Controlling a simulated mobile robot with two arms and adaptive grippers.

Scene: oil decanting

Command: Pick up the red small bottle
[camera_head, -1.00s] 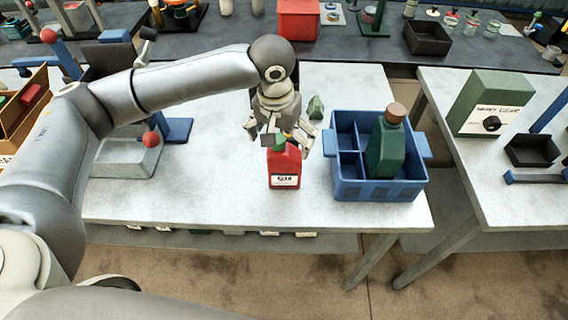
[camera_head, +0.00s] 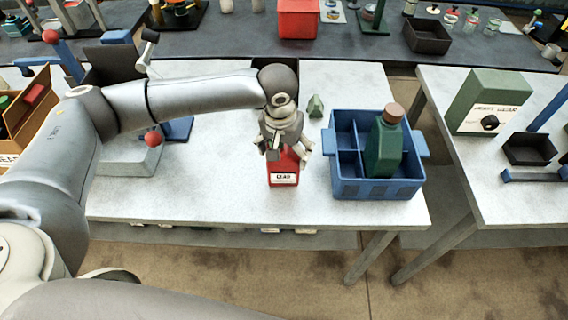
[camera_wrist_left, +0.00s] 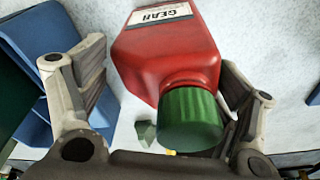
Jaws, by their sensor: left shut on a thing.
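The red small bottle (camera_head: 284,167) with a white label stands upright on the pale table, left of the blue crate. My left gripper (camera_head: 288,150) is over it from above, shut on its upper part. In the head view the gripper hides the green cap. In the left wrist view the red bottle (camera_wrist_left: 170,55) and its green cap (camera_wrist_left: 188,120) lie between the two fingers of the left gripper (camera_wrist_left: 165,75). My right gripper is not in view.
A blue divided crate (camera_head: 375,188) holding a dark green bottle (camera_head: 384,150) stands close to the right. A small green object (camera_head: 316,107) lies behind. A grey tray with a red-knobbed lever (camera_head: 153,139) is at left. The table's front is clear.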

